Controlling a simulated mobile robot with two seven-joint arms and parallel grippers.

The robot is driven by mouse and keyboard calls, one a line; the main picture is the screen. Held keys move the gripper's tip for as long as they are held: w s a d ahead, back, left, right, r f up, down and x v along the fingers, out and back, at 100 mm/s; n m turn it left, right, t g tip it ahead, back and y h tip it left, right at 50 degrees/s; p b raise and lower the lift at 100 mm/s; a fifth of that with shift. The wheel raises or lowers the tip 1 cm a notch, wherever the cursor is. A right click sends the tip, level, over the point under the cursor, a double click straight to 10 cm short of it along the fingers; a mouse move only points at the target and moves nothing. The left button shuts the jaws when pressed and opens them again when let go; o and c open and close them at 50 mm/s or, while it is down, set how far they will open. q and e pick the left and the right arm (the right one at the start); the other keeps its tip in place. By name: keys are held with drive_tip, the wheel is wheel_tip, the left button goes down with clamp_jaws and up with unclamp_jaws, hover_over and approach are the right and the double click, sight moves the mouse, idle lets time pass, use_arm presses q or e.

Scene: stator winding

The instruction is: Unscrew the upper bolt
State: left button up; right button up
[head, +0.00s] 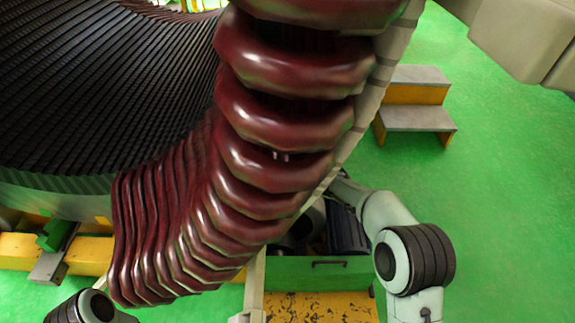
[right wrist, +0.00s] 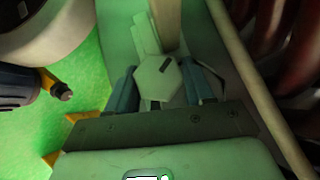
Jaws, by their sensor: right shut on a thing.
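In the right wrist view, a pale hexagonal bolt head (right wrist: 160,80) with a dark slot-like mark sits between the two blue-grey fingers of my right gripper (right wrist: 165,88). The gripper is shut on it. A pale post rises just behind the bolt. In the head view my right arm comes up from the lower right and passes behind the dark red coils (head: 265,130); its gripper and the bolt are hidden there. Only a joint of my left arm shows at the lower left edge; the left gripper is out of view.
The big dark ribbed stator core (head: 100,80) fills the upper left. A green box (head: 318,277) stands below the coils. Yellow-and-grey steps (head: 415,118) stand on open green floor at the right. Dark red coils (right wrist: 295,45) are close at the right in the wrist view; a dark tool-like object (right wrist: 25,85) lies left.

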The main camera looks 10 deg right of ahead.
drive_tip(key=h+p, duration=0.1)
drive_tip(key=p, duration=0.2)
drive_tip(key=n+g+h+p, duration=0.1)
drive_tip(key=p, duration=0.3)
drive_tip(key=shift+r, duration=0.3)
drive_tip(key=shift+a+f+n+h+p, duration=0.15)
drive_tip(key=shift+n+h+p, duration=0.25)
drive_tip(key=shift+h, duration=0.1)
drive_tip(key=shift+f+n+g+h+b, duration=0.15)
drive_tip(key=shift+n+g+h+b, duration=0.25)
drive_tip(key=shift+h+b, duration=0.15)
use_arm(q)
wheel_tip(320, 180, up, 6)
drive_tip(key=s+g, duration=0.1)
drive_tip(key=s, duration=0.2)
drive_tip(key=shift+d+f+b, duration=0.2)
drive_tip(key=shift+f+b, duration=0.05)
drive_tip(key=shift+b, duration=0.05)
use_arm(e)
drive_tip(key=shift+h, duration=0.45)
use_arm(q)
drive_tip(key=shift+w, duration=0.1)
use_arm(e)
drive_tip(key=o, duration=1)
drive_tip(key=shift+c, duration=0.2)
